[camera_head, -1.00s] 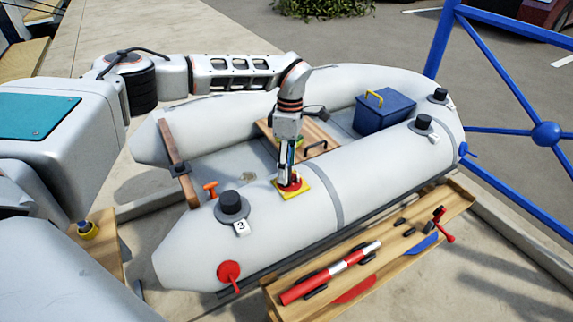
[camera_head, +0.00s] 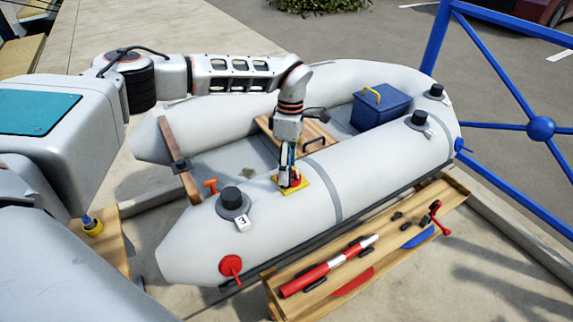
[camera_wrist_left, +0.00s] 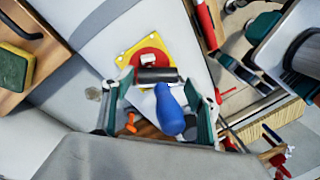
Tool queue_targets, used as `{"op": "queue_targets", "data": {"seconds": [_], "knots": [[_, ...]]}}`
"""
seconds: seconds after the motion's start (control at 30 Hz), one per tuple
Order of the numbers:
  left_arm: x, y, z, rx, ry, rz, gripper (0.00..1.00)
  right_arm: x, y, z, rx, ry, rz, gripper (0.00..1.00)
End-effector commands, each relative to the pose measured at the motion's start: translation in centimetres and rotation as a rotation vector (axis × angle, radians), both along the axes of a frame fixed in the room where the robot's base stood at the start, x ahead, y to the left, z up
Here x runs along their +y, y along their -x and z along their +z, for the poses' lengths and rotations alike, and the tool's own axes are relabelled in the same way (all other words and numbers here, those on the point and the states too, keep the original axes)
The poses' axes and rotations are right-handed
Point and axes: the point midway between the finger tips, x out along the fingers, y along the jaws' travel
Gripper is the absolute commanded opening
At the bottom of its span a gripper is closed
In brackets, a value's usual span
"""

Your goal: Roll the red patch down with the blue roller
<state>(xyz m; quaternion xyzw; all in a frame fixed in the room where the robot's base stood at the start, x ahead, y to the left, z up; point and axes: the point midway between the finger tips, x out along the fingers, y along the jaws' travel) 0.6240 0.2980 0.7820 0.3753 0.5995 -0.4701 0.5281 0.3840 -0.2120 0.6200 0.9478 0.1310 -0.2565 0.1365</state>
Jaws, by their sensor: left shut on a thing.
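The red patch (camera_wrist_left: 150,52) lies on a yellow square (camera_wrist_left: 124,60) on the side tube of the grey inflatable boat (camera_head: 370,165). A small white mark or piece shows on the patch. My left gripper (camera_head: 290,182) points down over the patch and is shut on the blue roller (camera_wrist_left: 170,112). The roller's blue handle sits between the fingers in the left wrist view. Its dark cylinder (camera_wrist_left: 157,76) lies across the patch's lower edge in that view; whether it touches is unclear. The gripper hides part of the patch in the head view. My right gripper is not in view.
A black valve (camera_head: 230,198) marked 3 stands left of the patch on the same tube. A blue box (camera_head: 382,108) and a wooden board with a handle (camera_head: 300,135) are inside the boat. A bench with tools (camera_head: 420,220) stands in front. Blue rails (camera_head: 490,75) rise at right.

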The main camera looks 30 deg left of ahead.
Motion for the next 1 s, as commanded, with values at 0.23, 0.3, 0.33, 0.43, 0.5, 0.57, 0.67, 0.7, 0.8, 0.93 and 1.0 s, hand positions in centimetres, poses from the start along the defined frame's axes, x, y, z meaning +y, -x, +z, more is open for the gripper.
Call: {"op": "queue_targets", "data": {"seconds": [0.23, 0.3, 0.33, 0.43, 0.5, 0.57, 0.67, 0.7, 0.8, 0.93, 1.0], "knots": [[-0.1, 0.2, -0.2, 0.006, 0.001, -0.001, 0.36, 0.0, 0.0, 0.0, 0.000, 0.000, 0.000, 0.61], [-0.1, 0.2, -0.2, 0.006, 0.001, -0.001, 0.36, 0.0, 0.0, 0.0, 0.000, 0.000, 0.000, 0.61], [-0.1, 0.2, -0.2, 0.006, 0.001, -0.001, 0.36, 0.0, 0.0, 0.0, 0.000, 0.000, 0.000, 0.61], [0.0, 0.1, -0.3, 0.006, 0.000, 0.000, 0.36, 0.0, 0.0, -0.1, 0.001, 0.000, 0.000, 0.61], [0.1, 0.0, -0.3, 0.005, 0.000, 0.000, 0.36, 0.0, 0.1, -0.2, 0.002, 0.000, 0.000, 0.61], [0.2, -0.1, -0.3, 0.004, -0.001, 0.000, 0.36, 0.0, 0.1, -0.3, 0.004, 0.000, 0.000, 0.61], [0.4, -0.4, -0.3, 0.004, -0.002, 0.001, 0.36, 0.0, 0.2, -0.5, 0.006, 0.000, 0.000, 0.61], [0.5, -0.5, -0.3, 0.003, -0.003, 0.001, 0.36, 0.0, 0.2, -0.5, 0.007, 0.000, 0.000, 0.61], [0.7, -0.8, -0.3, 0.003, -0.002, 0.000, 0.36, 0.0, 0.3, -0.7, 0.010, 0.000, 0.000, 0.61], [0.9, -1.1, -0.3, 0.002, -0.003, 0.001, 0.36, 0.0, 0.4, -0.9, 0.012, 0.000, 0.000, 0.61], [1.1, -1.2, -0.3, 0.001, -0.003, 0.002, 0.36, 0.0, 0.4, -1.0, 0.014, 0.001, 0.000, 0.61]]}}
